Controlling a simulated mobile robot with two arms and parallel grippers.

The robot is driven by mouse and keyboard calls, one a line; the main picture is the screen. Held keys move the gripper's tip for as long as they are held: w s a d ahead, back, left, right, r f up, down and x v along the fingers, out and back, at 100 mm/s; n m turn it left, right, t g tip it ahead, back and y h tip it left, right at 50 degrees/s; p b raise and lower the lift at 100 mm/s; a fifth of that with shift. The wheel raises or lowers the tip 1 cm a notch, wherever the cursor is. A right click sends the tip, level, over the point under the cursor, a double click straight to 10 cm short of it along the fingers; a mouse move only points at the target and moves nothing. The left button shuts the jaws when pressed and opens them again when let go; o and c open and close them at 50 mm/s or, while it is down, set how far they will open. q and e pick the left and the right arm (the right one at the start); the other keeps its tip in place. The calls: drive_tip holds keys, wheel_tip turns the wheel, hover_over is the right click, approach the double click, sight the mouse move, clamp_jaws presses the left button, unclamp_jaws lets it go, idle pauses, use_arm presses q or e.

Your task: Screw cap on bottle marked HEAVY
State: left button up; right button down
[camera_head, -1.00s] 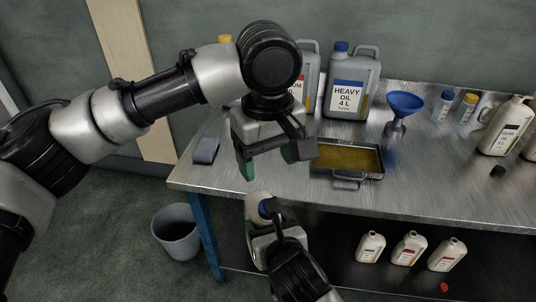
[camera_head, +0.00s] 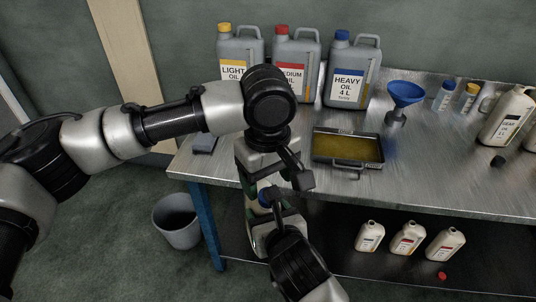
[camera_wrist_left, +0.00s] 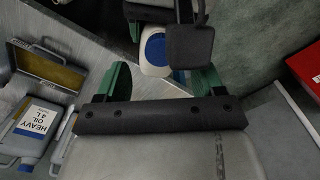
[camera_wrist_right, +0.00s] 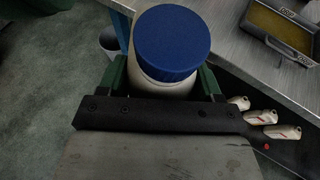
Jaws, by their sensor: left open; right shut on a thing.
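A cream bottle (camera_wrist_right: 158,85) with a blue cap (camera_wrist_right: 172,42) on its top is held in front of the table's left front corner. My right gripper (camera_wrist_right: 162,82) is shut on the bottle's body, below the cap. No label on this bottle can be read. In the head view the cap (camera_head: 264,197) is partly hidden by my left gripper (camera_head: 268,188). My left gripper is open, pointing down, just above the bottle. In the left wrist view the cap (camera_wrist_left: 155,48) lies beyond the open fingers; whether they reach around it I cannot tell.
Large cans marked LIGHT (camera_head: 238,50), MEDIUM (camera_head: 296,52) and HEAVY OIL 4 L (camera_head: 350,75) stand at the back. A tray of oil (camera_head: 376,163) and a blue funnel (camera_head: 405,93) are in front. Bottles (camera_head: 408,240) stand on the lower shelf. A bin (camera_head: 178,228) is on the floor.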

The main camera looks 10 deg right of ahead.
use_arm(q)
drive_tip(key=shift+f, duration=2)
drive_tip(key=c, duration=1.1)
drive_tip(key=m, duration=0.6)
drive_tip(key=shift+m+y, duration=0.3)
drive_tip(key=shift+m, duration=0.1)
drive_tip(key=shift+c, duration=0.2)
drive_tip(key=o, duration=1)
drive_tip(key=shift+r, duration=0.1)
